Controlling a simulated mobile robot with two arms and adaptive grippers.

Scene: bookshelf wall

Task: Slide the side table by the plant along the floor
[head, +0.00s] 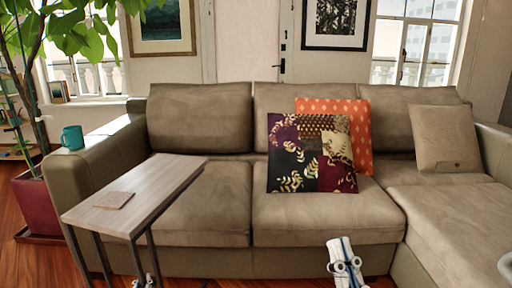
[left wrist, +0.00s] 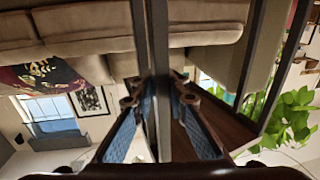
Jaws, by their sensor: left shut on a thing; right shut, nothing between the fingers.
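The side table (head: 150,185) has a grey-brown wooden top and dark metal legs. It stands in front of the sofa's left part, its top overlapping the seat in the head view. My left gripper (head: 143,281) is low, at a table leg, mostly cut off by the frame's bottom edge. In the left wrist view, which is upside down, my left gripper (left wrist: 158,92) has its fingers on either side of a dark metal leg (left wrist: 158,45). The plant (head: 80,30) stands at the far left in a dark red pot (head: 38,200). My right gripper (head: 347,264) is shut and empty before the sofa.
Wooden floor (head: 45,262) shows at left.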

